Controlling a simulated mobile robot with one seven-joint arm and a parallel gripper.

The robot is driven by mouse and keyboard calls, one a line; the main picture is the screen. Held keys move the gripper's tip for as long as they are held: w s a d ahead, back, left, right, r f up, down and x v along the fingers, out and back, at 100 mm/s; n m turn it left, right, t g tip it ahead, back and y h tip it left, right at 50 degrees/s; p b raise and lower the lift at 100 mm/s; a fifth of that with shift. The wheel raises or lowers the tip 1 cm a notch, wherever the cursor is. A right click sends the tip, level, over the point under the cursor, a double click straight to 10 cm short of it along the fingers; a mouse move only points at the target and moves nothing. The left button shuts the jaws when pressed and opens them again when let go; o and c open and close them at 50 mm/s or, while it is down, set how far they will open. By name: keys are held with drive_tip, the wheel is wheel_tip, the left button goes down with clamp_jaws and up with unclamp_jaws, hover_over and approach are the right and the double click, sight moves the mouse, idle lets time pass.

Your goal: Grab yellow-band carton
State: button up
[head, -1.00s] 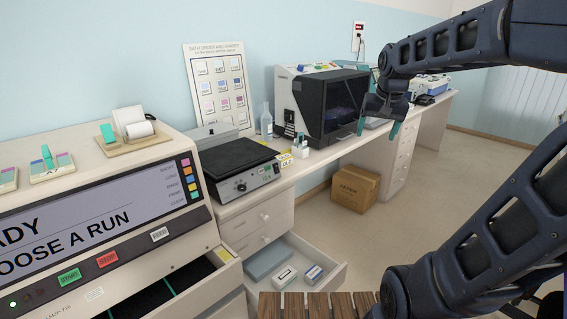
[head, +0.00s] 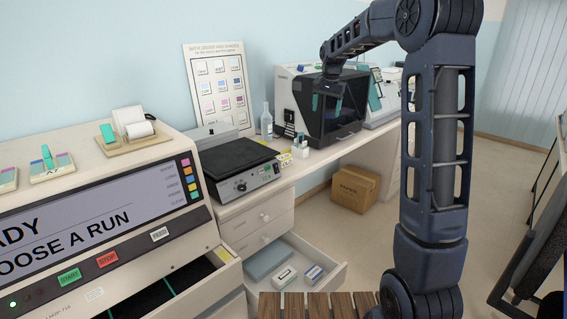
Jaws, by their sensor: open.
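No carton with a clearly yellow band can be made out. Two small cartons lie in the open drawer (head: 334,279) under the bench: a white one with a dark label (head: 285,278) and one with a blue band (head: 314,273). Their far sides are hidden. A small yellow-marked item (head: 285,159) lies on the bench beside the hotplate, too small to identify. My gripper (head: 327,104) is open and empty, its teal fingers pointing down, in front of the dark-windowed machine in the picture and well above the drawer.
A hotplate (head: 240,166), a clear bottle (head: 266,121) and small bottles (head: 300,147) stand on the bench. The dark-windowed machine (head: 330,122) is behind. A brown box (head: 355,188) sits on the floor. The staining machine (head: 90,215) fills the left. Floor right of the drawer is open.

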drive_tip(key=w+a+f+m+g, duration=0.1)
drive_tip(key=w+a+f, duration=0.35)
drive_tip(key=w, duration=0.25)
drive_tip(key=w+a+f+m, duration=0.1)
drive_tip(key=w+a+f, duration=0.3)
drive_tip(key=w+f, duration=0.15)
drive_tip(key=m, duration=0.2)
approach(283, 156)
drive_tip(key=shift+s+d+f+g, duration=0.1)
drive_tip(key=shift+d+f+g, duration=0.1)
drive_tip(key=shift+g, duration=0.2)
wheel_tip(283, 156, down, 5)
drive_tip(key=shift+f, duration=0.15)
drive_tip(key=shift+a+f, duration=0.15)
drive_tip(key=shift+f, duration=1.1)
drive_tip(key=shift+a+f, duration=0.1)
drive_tip(key=shift+f, duration=1.15)
drive_tip(key=c, duration=1)
drive_tip(key=shift+c, duration=0.2)
drive_tip(key=shift+r, duration=0.15)
